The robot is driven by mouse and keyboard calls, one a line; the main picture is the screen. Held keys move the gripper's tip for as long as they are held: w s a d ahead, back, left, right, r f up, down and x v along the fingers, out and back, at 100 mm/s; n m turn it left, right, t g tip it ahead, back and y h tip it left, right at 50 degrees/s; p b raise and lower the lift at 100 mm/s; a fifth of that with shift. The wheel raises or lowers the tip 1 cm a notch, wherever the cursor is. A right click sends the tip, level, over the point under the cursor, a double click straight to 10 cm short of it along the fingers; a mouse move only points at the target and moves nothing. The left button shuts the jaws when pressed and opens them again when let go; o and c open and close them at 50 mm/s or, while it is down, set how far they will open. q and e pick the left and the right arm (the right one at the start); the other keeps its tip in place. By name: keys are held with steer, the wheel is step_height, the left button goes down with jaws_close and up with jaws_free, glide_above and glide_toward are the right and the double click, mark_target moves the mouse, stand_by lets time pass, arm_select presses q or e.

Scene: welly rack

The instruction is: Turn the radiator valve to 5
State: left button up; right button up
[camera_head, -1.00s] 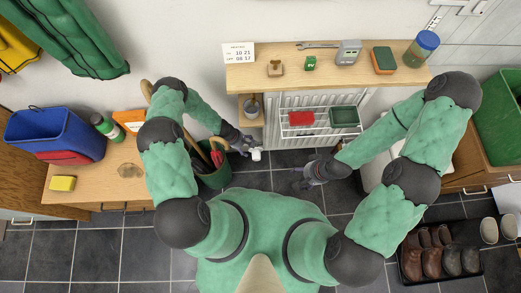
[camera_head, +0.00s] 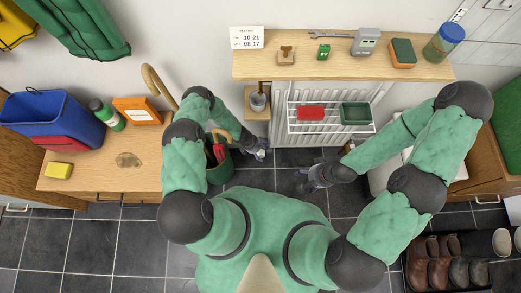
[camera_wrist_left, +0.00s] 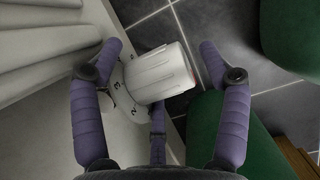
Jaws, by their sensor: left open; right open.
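The radiator valve (camera_wrist_left: 160,74) is a white ribbed knob in the left wrist view, with a pale numbered collar (camera_wrist_left: 124,97) at its base. The digits 2 and 3 are legible; I cannot read the setting. My left gripper (camera_head: 260,148) is open, and its purple fingers (camera_wrist_left: 160,46) stand on either side of the knob, with gaps visible. In the head view the gripper largely hides the valve beside the white radiator (camera_head: 336,93). My right gripper (camera_head: 309,181) is open and empty over the floor, right of the left one.
A wire rack with a red item (camera_head: 311,113) and green tray (camera_head: 356,113) hangs on the radiator. A wooden shelf (camera_head: 290,70) runs above. A dark green bin (camera_head: 221,171) with umbrella handles stands close to my left forearm. Tiled floor (camera_head: 275,180) is clear between the grippers.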

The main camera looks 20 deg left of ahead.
arm_select(q)
steer(key=shift+d+f, duration=0.1)
steer(key=shift+f, duration=0.1)
steer(key=c, duration=1.1)
steer(key=shift+c, duration=0.2)
steer(key=shift+d, duration=0.15)
steer(key=shift+d+y, duration=0.1)
steer(key=shift+y, duration=0.5)
